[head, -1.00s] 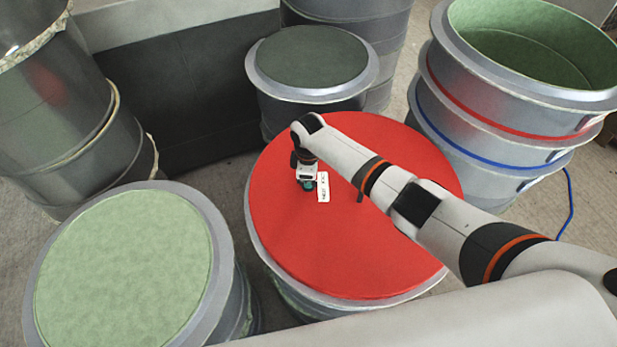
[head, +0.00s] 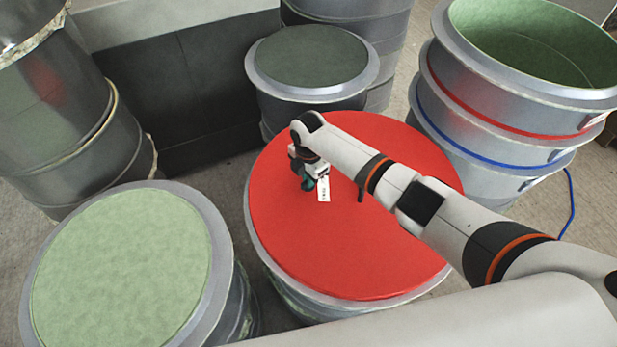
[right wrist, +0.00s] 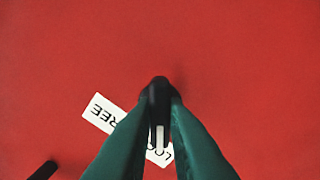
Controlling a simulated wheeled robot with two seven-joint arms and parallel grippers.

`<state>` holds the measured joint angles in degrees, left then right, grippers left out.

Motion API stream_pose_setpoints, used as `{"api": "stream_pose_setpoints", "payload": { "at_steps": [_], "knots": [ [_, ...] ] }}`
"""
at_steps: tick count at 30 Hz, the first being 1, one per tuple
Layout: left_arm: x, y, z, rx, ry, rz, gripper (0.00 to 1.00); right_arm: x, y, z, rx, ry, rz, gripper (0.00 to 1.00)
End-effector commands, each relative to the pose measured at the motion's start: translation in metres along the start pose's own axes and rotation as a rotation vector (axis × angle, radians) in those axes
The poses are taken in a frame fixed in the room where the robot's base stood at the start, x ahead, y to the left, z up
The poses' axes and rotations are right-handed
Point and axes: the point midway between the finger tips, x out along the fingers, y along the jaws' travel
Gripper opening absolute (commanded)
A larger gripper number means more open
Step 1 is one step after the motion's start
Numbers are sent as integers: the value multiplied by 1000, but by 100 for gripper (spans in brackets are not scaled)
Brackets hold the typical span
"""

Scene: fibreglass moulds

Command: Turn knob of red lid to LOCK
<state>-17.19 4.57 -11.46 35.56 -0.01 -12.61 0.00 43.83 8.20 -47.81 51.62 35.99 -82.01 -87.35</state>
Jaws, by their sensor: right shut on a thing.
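The red lid (head: 320,255) lies flat on a round grey drum, beneath my right arm. My right gripper (head: 308,187) points down at the lid, left of its middle. In the right wrist view its green fingers (right wrist: 160,105) are shut on a black knob (right wrist: 158,92) with a white pointer line. A white label (head: 323,190) sits beside the knob. In the right wrist view the label (right wrist: 98,112) reads FREE on its left part and LO on its right part, the rest hidden by the fingers. The pointer line lies over the label near LO. My left gripper is not in view.
A short black peg (head: 361,194) stands on the lid, right of the label; it also shows in the right wrist view (right wrist: 42,170). A green-topped drum (head: 125,265) stands at left, a dark-topped drum (head: 311,60) behind, and stacked moulds (head: 490,130) at right.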

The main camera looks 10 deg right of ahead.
Motion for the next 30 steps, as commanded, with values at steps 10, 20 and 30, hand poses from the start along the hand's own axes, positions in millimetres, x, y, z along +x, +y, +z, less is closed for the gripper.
{"api": "stream_pose_setpoints", "payload": {
  "at_steps": [10, 20, 30],
  "knots": [
    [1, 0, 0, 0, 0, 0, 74, 0, 0, 0, -64, -1, 1, 0],
    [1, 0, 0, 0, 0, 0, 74, 0, 0, 0, -64, -1, 1, 0],
    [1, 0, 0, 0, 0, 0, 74, 0, 0, 0, -63, -1, 1, 35]
  ]
}}
